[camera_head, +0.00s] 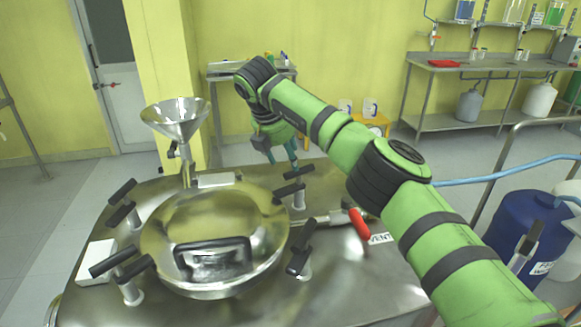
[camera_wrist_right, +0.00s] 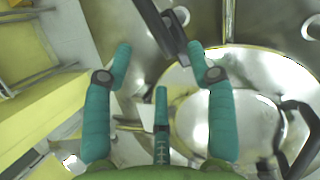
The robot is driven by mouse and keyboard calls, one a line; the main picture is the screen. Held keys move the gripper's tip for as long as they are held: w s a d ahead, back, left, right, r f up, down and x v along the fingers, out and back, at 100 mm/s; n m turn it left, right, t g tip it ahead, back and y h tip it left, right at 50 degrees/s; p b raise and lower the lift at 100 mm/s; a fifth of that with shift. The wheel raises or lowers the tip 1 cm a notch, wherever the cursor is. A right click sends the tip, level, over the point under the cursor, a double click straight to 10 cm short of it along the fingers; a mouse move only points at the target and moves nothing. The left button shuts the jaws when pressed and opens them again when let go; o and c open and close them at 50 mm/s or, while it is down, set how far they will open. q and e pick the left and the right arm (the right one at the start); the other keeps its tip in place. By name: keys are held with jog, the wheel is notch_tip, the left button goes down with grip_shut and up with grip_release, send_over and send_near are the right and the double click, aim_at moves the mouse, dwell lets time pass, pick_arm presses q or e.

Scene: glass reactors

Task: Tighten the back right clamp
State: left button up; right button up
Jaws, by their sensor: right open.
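The back right clamp (camera_head: 299,195) has black handles on a light post and stands at the back right of the reactor's round steel lid (camera_head: 215,215). My right gripper (camera_head: 284,167) is open, fingers down, just behind this clamp in the head view. In the right wrist view my right gripper (camera_wrist_right: 158,52) has its teal fingers spread, with a black clamp handle (camera_wrist_right: 160,28) just beyond and between the fingertips. I see no grip on it; whether a finger touches it I cannot tell. My left gripper is not in view.
Other clamps stand at the front right (camera_head: 303,252), front left (camera_head: 122,270) and back left (camera_head: 123,205) of the lid. A steel funnel (camera_head: 176,120) rises at the back left. A red-handled vent valve (camera_head: 359,224) lies right of the lid, near my right arm.

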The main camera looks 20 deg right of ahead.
jog(key=v, duration=0.4)
jog(key=shift+r, duration=0.15)
